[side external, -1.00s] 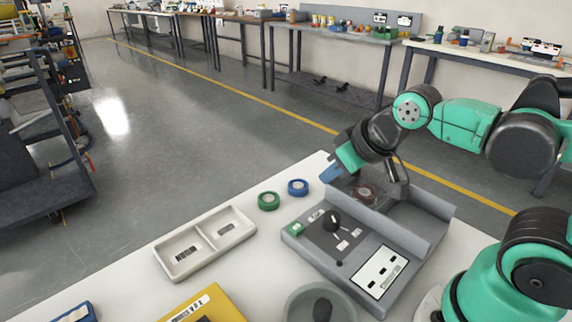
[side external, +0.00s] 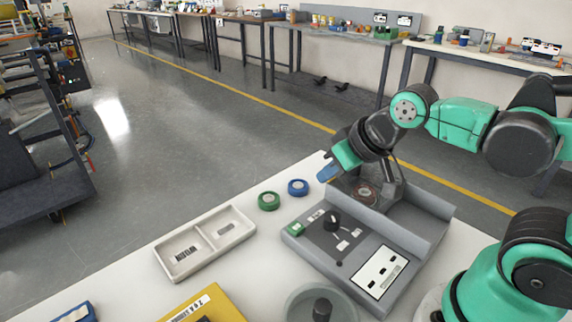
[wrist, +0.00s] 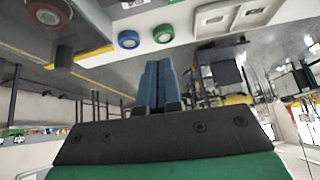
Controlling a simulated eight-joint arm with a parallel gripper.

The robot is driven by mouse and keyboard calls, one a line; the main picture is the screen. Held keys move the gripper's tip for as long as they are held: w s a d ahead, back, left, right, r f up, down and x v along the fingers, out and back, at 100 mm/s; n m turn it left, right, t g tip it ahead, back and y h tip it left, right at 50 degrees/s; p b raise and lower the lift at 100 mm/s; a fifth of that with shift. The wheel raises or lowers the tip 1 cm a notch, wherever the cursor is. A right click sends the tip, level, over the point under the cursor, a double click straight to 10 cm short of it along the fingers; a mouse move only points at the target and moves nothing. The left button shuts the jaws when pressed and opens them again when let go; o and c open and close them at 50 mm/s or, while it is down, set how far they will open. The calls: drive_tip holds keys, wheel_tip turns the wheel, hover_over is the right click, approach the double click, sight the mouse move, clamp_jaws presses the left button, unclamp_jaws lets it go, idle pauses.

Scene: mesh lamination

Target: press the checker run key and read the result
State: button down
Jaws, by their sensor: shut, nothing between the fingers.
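The checker (side external: 408,232) is a grey unit on the white table, with a raised back channel. Its dark panel (side external: 315,240) carries a black knob (side external: 332,221), small white labels and a green block (side external: 296,229); I cannot tell which is the run key. A white plate (side external: 380,272) with dark marks is too small to read. My gripper (side external: 324,175) is above the checker's far left end, apart from the green block. Its blue fingers (wrist: 157,72) are shut together and empty in the wrist view. A reddish-brown disc (side external: 367,193) sits in the channel, partly behind my wrist.
A green ring (side external: 268,201) and a blue ring (side external: 298,187) lie left of the checker. The table between tray and checker is clear.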

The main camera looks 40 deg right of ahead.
sight(298, 228)
drive_tip(key=w+a+m, duration=0.1)
drive_tip(key=m, duration=0.1)
drive_tip(key=w+a+m, duration=0.1)
drive_tip(key=m, duration=0.1)
drive_tip(key=w+a+m, duration=0.1)
drive_tip(key=m, duration=0.2)
drive_tip(key=shift+a+r+y, duration=0.2)
drive_tip(key=shift+a+y, duration=0.05)
drive_tip(key=shift+y, duration=0.15)
drive_tip(key=shift+f, duration=0.1)
drive_tip(key=shift+f, duration=4.3)
drive_tip(key=shift+f, duration=0.2)
drive_tip(key=shift+f, duration=0.25)
drive_tip(key=shift+r, duration=0.15)
drive_tip(key=shift+r, duration=0.3)
